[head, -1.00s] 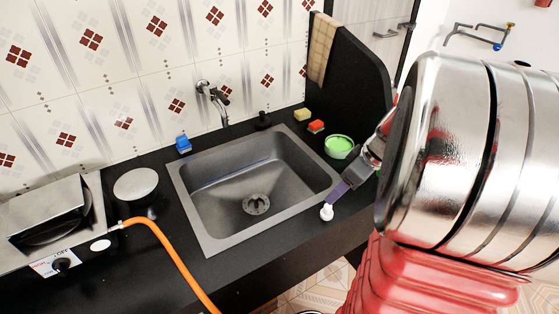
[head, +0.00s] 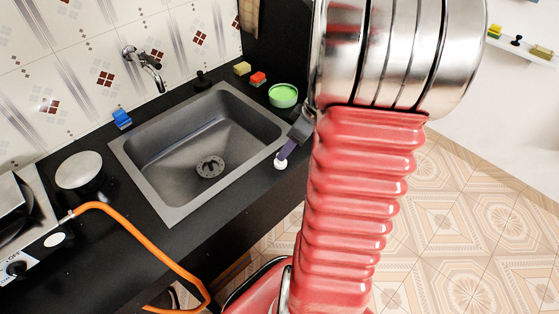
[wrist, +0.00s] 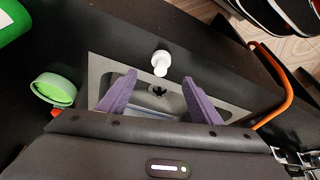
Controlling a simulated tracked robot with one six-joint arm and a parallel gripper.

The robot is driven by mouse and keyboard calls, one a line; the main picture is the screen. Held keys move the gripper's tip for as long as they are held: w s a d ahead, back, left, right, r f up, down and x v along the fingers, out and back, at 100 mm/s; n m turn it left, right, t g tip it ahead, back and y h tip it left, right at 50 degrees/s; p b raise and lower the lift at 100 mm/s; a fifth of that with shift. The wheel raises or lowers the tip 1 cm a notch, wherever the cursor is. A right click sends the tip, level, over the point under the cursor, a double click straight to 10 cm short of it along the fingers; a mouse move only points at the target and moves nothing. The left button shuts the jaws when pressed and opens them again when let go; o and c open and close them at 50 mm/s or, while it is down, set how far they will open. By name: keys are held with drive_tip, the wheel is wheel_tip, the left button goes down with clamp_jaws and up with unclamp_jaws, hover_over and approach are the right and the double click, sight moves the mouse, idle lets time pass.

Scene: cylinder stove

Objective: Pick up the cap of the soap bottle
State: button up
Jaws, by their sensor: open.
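A small white cap-like piece (head: 281,163), which I take for the soap bottle's cap, is on the black counter by the sink's front right corner. In the wrist view the white cap (wrist: 161,60) shows just beyond and between the fingertips. My gripper (wrist: 159,78) has its two purple fingers spread, with nothing between them. In the head view its purple finger (head: 287,151) comes right up to the cap; I cannot tell whether they touch. A green object (wrist: 12,22), possibly the soap bottle, is cut off at the wrist view's upper left.
The grey sink (head: 165,218) lies left of the gripper. An orange hose (head: 150,240) crosses the counter at left. The tiled floor (head: 460,220) at right looks clear.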

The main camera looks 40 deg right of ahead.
sight(286, 164)
drive_tip(key=shift+x, duration=1.6)
drive_tip(key=shift+f, duration=0.1)
drive_tip(key=shift+x, duration=2.5)
drive_tip(key=shift+c, duration=0.6)
drive_tip(key=c, duration=1)
wheel_tip(286, 164, up, 10)
